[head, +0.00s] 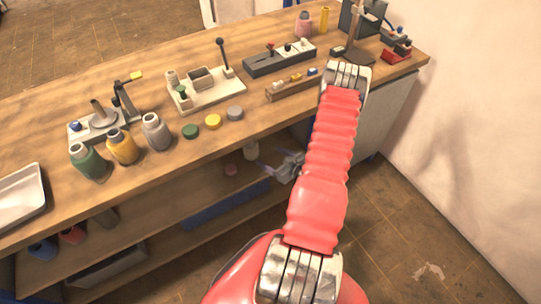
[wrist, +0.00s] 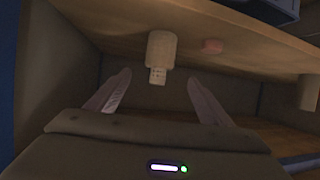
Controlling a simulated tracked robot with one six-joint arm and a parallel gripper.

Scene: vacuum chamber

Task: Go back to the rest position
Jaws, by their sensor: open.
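My gripper (head: 283,167) shows in the head view below the front edge of the workbench, partly behind my red arm, in front of the lower shelf. In the wrist view its two fingers (wrist: 155,92) are spread wide apart with nothing held between them. The bottle appears apart from the fingers.
The workbench top (head: 255,131) is above the gripper. On it stand green (head: 88,162), yellow (head: 122,147) and grey (head: 156,132) bottles, with several lids beside them. A small pink thing (wrist: 212,45) is on the shelf. Floor (head: 400,240) is clear at right.

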